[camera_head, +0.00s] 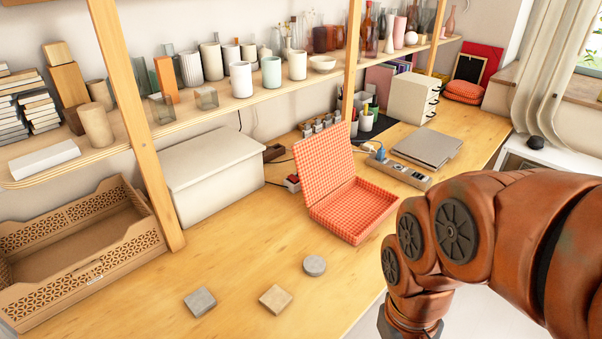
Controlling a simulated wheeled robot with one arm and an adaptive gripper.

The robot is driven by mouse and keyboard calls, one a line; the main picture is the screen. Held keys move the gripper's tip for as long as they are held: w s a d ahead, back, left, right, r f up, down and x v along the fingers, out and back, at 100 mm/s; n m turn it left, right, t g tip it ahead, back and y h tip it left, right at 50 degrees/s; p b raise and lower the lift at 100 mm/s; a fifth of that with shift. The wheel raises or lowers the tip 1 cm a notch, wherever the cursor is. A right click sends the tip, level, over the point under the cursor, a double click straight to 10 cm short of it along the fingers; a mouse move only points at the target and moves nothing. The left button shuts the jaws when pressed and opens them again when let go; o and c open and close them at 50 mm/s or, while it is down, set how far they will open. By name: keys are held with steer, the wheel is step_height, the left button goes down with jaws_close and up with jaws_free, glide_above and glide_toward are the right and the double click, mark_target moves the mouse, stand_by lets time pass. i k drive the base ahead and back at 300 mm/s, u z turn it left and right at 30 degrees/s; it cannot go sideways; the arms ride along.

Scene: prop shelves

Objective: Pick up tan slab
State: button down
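The tan slab (275,299) is a small, flat, light-brown square block lying on the wooden table near its front edge. A grey square slab (200,302) lies to its left, and a grey round disc (314,265) lies behind it to the right. All three lie apart from each other. My orange-brown arm comes in from the right and bends down past the table's front edge. My gripper is below the bottom of the picture, so its fingers do not show.
An open red checkered box (351,212) stands behind the disc, beside a white lidded box (215,180). A wooden tray (118,258) with cut-out sides is at the left. A shelf post (137,125) rises from the table. The wood around the slabs is clear.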

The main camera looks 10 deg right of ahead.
mark_target(276, 299)
steer(key=z, duration=0.3)
steer(key=k, duration=1.35)
steer(key=u, duration=1.55)
steer(key=i, duration=0.5)
